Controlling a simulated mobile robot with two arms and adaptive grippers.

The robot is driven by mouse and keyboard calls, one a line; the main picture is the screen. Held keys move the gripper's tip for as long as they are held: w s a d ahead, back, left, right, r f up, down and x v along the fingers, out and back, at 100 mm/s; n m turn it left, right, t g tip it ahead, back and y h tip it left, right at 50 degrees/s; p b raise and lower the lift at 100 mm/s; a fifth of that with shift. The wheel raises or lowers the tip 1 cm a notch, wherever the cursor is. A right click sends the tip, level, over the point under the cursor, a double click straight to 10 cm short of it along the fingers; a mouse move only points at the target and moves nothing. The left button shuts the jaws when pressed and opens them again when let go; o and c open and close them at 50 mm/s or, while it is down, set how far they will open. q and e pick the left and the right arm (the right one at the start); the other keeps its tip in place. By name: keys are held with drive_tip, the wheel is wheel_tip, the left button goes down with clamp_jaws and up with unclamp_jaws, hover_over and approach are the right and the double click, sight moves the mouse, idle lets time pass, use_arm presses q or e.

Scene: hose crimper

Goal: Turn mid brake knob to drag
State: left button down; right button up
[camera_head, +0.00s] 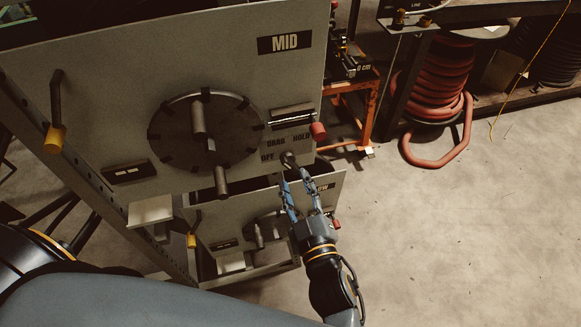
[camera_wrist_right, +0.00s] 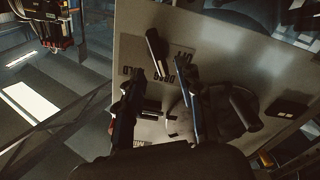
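The mid panel (camera_head: 210,40) carries the MID label (camera_head: 284,43) and a large round disc (camera_head: 170,130) with dark handles. Its small dark brake knob (camera_head: 290,158) is low on the right, beside the words OFF, DRAG and HOLD. In the right wrist view the knob (camera_wrist_right: 156,52) stands out from the panel just past the fingertips. I cannot tell which word it points at. My right gripper (camera_head: 294,177) is just below the knob, its blue fingers apart and empty. The open fingers also show in the right wrist view (camera_wrist_right: 160,90). My left gripper is out of view.
A red-tipped lever (camera_head: 318,130) juts out just right of the knob. A yellow-ended lever (camera_head: 55,138) hangs at the panel's left. A lower panel (camera_head: 215,209) with similar parts sits beneath. Red hose coils (camera_head: 438,75) stand at the back. The floor (camera_head: 470,240) at right is clear.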

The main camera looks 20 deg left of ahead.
drive_tip(key=v, duration=0.6)
idle(0.4)
drive_tip(key=s+d+f+m+g+h, duration=0.2)
drive_tip(key=d+f, duration=0.3)
drive_tip(key=f, duration=0.7)
drive_tip(key=s+d+f+m+g+h, duration=0.1)
drive_tip(key=s+d+f+g+h, duration=0.2)
drive_tip(key=f, duration=0.9)
drive_tip(key=s+d+f+m+g+h, duration=0.15)
drive_tip(key=d+f, duration=0.45)
drive_tip(key=f, duration=0.6)
drive_tip(key=s+d+f+m+g+h, duration=0.1)
drive_tip(key=s+d+f+m+g, duration=0.2)
drive_tip(key=s+d+f, duration=0.5)
drive_tip(key=s+d+f+m+g+h, duration=0.2)
drive_tip(key=s+d+f+m+g, duration=0.1)
drive_tip(key=s+d+f, duration=0.6)
drive_tip(key=s+g, duration=0.1)
drive_tip(key=s, duration=0.3)
drive_tip(key=shift+s, duration=0.25)
